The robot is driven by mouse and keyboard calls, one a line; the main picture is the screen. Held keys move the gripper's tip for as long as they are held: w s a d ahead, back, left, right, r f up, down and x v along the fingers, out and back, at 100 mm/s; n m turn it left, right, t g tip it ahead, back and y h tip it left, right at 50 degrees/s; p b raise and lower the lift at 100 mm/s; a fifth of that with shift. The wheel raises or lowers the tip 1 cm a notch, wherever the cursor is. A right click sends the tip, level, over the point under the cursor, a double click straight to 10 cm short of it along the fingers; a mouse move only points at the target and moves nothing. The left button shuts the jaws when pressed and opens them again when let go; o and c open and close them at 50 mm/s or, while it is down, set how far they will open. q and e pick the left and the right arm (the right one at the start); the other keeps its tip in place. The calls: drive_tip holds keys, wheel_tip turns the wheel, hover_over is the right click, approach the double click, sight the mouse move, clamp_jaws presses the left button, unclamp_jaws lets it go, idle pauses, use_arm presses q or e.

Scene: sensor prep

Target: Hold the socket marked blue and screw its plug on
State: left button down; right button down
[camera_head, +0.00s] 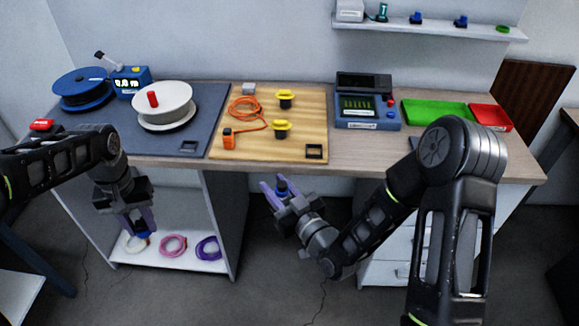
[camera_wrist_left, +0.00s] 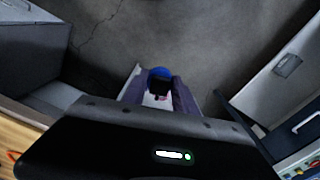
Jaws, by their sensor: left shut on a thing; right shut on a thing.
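My left gripper (camera_head: 141,222) has purple fingers and hangs in front of the table, below its top. It is shut on a blue part (camera_head: 143,234). In the left wrist view this blue part (camera_wrist_left: 160,72) sits between the fingertips, with a dark area below its blue rim. My right gripper (camera_head: 278,186) is in front of the table near the middle, fingers pointing up and left. It is shut on a small dark part with blue on it (camera_head: 282,185). The two held parts are well apart. I cannot tell for certain which is socket and which is plug.
Two yellow-flanged parts (camera_head: 281,126) and an orange cable (camera_head: 245,106) are on the wooden board (camera_head: 307,116). Spools (camera_head: 168,115), a meter (camera_head: 366,110) and green (camera_head: 436,112) and red (camera_head: 491,117) trays stand on the table. Several cable rings lie on a low shelf (camera_head: 190,263).

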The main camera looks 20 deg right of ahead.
drive_tip(key=s+a+f+n+g+y, duration=0.3)
drive_tip(key=s+a+n+y, duration=0.1)
drive_tip(key=a, duration=0.4)
drive_tip(key=shift+s+a+f+y, duration=0.2)
drive_tip(key=shift+s+f+y, duration=0.1)
drive_tip(key=shift+s+y, duration=0.55)
use_arm(q)
drive_tip(key=s+d+r, duration=0.1)
drive_tip(key=d+r, duration=0.2)
drive_tip(key=d, duration=0.5)
drive_tip(key=s+d+r, duration=0.2)
drive_tip(key=d+r, duration=0.1)
drive_tip(key=d, duration=0.6)
drive_tip(key=s+d+r+m, duration=0.1)
drive_tip(key=d+r, duration=0.2)
drive_tip(key=d, duration=0.6)
drive_tip(key=shift+s+r, duration=0.15)
drive_tip(key=shift+s, duration=0.2)
drive_tip(key=shift+f, duration=2.05)
